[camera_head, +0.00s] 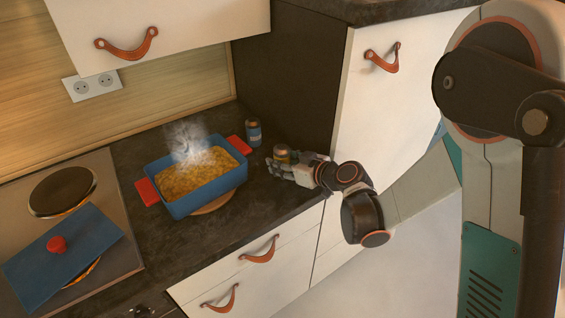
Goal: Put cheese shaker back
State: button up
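A small jar with a yellowish-brown top (281,152) is at my gripper, near the back right of the dark counter. It looks upright, and the fingers hide its lower part. It may be the cheese shaker, but no label is readable. My gripper (284,168) reaches in from the right, low over the counter, with its fingers at the jar. I cannot tell whether they are closed on it or only around it, or whether the jar touches the counter. A small blue-and-grey shaker (253,133) stands upright just behind and left of the jar, apart from my gripper.
A blue pot (207,203) with red handles, full of steaming yellow food, sits on a round wooden board (214,204) left of my gripper. A blue lid (62,262) lies on the hob (118,221). A tall dark cabinet side (283,75) rises behind the shaker.

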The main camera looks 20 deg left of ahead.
jog(key=o, duration=0.4)
jog(key=shift+o, duration=0.2)
jog(key=shift+r, duration=0.15)
jog(key=p+v, duration=0.3)
jog(key=v, duration=0.9)
